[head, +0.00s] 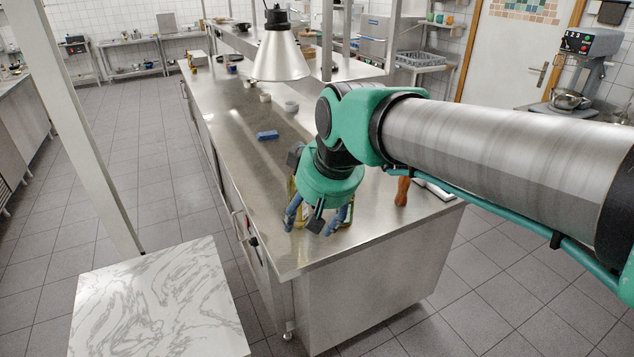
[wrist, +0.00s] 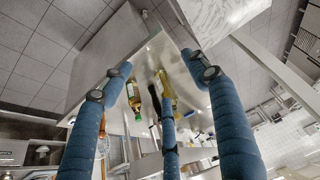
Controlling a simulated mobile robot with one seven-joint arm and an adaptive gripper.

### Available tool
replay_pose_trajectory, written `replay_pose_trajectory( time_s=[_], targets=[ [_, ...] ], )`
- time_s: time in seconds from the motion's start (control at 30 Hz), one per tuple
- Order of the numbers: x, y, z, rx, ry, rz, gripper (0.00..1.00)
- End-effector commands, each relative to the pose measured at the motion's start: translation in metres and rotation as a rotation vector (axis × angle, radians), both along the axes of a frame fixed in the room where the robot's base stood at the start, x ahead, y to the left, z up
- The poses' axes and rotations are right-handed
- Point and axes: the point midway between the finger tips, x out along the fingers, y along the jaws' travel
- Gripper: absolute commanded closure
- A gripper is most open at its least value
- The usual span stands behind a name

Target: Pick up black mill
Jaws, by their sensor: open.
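In the wrist view a slim dark object (wrist: 154,101), possibly the black mill, stands between two bottles, partly hidden behind the middle finger. A labelled bottle (wrist: 133,97) is to its left and a yellowish bottle (wrist: 164,88) to its right. My gripper (head: 316,218) is open over the near end of the steel counter (head: 232,155), its blue fingers spread and pointing down. In the wrist view the gripper's fingers (wrist: 155,95) spread around the bottles and dark object, with no grip visible. In the head view my wrist and fingers hide most of this group.
A brown wooden mill-like object (head: 402,191) stands right of my gripper. A blue sponge (head: 267,135) and small cups (head: 291,106) lie farther back on the counter. A heat lamp (head: 280,58) hangs above it. A marble-topped table (head: 155,300) stands at the front left.

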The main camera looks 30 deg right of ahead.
Motion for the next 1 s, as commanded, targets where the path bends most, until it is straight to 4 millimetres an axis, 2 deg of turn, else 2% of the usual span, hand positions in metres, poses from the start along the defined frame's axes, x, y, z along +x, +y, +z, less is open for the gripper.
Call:
replay_pose_trajectory(
  time_s=[0.03,0.2,0.5,0.77,1.0],
  targets=[
    [0.014,-0.005,0.009,0.0,0.006,0.003,0.4],
    [0.059,-0.019,0.027,-0.002,0.017,0.024,0.4],
    [0.138,-0.053,0.047,-0.004,0.034,0.06,0.4],
    [0.205,-0.089,0.051,-0.002,0.044,0.091,0.4],
    [0.263,-0.128,0.045,-0.001,0.051,0.117,0.4]
  ],
)
